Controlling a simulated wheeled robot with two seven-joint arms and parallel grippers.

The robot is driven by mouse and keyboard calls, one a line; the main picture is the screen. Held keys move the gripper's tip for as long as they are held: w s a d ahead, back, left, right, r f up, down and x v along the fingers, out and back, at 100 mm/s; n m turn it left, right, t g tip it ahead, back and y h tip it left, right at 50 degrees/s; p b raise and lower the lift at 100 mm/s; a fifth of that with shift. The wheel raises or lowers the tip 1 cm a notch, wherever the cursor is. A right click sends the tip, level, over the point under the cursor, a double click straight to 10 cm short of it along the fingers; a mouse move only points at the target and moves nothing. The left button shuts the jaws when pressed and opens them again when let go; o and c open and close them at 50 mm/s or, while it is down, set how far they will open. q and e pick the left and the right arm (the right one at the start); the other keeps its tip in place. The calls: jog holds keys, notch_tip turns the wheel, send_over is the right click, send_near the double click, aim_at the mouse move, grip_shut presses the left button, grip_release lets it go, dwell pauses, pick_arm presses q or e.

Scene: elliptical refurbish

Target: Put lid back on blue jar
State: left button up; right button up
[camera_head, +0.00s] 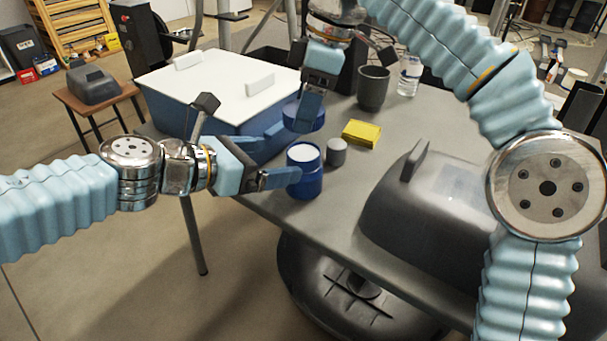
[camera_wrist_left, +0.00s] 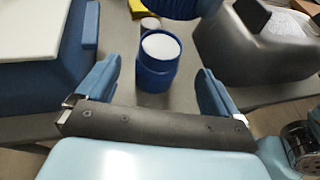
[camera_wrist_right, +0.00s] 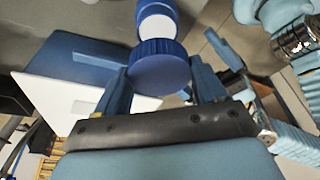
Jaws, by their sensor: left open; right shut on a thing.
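The blue jar (camera_head: 305,182) stands upright on the grey table with a white top surface showing and no lid on it. My left gripper (camera_head: 284,153) is open, with its fingers on either side of the jar; the left wrist view shows the jar (camera_wrist_left: 155,70) between and beyond the fingertips, with gaps. My right gripper (camera_head: 312,108) is shut on the round blue lid (camera_head: 303,118), held above and just behind the jar. In the right wrist view the ribbed lid (camera_wrist_right: 160,70) sits between the fingers, with the jar (camera_wrist_right: 158,25) beyond it.
A blue bin with a white cover (camera_head: 215,80) stands left of the jar. A small grey cylinder (camera_head: 337,153), yellow sponge (camera_head: 362,132), dark cup (camera_head: 373,90) and clear bottle (camera_head: 409,75) are to the right and behind. A large grey casing (camera_head: 440,210) fills the right side.

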aim_at(291, 158)
pick_arm(q)
jog(key=x, duration=0.8)
jog(key=shift+f, duration=0.1)
jog(key=shift+c, duration=0.4)
jog(key=c, duration=1.4)
jog(key=shift+c, duration=0.3)
pick_arm(e)
jog(key=shift+f, duration=2.5)
